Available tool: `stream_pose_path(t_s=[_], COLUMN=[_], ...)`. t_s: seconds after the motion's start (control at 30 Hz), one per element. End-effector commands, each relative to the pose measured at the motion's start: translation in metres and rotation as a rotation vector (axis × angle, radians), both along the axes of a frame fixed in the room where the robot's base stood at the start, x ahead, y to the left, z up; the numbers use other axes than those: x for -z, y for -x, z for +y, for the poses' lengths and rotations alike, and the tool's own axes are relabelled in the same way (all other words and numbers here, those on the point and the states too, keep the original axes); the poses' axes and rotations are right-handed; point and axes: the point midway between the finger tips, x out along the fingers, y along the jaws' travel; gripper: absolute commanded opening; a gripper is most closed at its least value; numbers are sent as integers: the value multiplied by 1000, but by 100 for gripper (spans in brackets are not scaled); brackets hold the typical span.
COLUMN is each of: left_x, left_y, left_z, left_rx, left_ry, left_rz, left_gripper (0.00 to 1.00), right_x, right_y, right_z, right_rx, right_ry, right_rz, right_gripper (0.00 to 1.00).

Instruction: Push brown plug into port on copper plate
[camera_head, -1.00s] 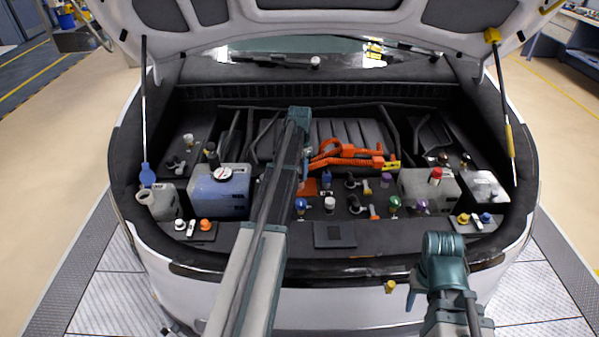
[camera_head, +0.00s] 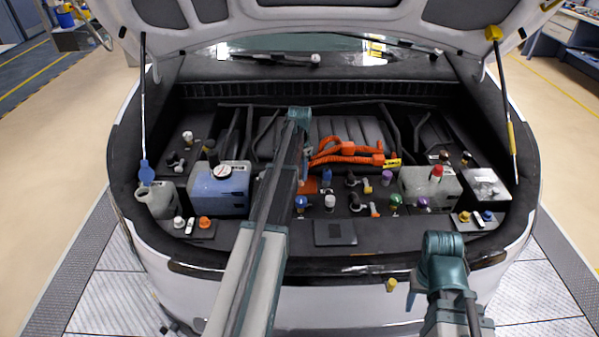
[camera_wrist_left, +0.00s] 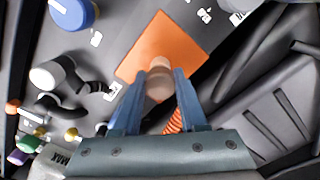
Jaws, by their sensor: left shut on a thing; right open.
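The copper plate (camera_wrist_left: 165,45) is a flat orange square ahead of my left fingertips in the left wrist view. In the head view part of the copper plate (camera_head: 309,186) shows beside my left arm. My left gripper (camera_wrist_left: 158,82) is shut on the brown plug (camera_wrist_left: 159,84), a tan, rounded piece between its fingers. The plug overlaps the plate's near edge in the picture; I cannot tell whether they touch. The port is not visible, perhaps hidden behind the plug. In the head view my left arm hides most of its gripper. My right gripper (camera_head: 411,298) is open, low in front of the bumper.
Several coloured caps stand nearby, including a blue one (camera_head: 301,202) and a green one (camera_head: 396,200). A blue tank (camera_head: 219,190) is left, a grey tank (camera_head: 428,188) right. The raised hood (camera_head: 330,22) hangs above.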

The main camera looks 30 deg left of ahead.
Motion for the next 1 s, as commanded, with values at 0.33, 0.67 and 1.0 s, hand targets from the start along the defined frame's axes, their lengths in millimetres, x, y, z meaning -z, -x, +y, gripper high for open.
stream_pose_path(t_s=[0.33, 0.67, 1.0], left_x=[10, 8, -5], left_y=[0, 0, 0], left_z=[0, 0, 0], left_rx=[0, 0, 0], left_ry=[0, 0, 0], left_rz=[0, 0, 0], left_gripper=[0, 0, 0], right_x=[10, 8, -5], right_y=[0, 0, 0], right_z=[0, 0, 0], right_rx=[0, 0, 0], right_ry=[0, 0, 0], right_rz=[0, 0, 0], right_gripper=[50, 50, 50])
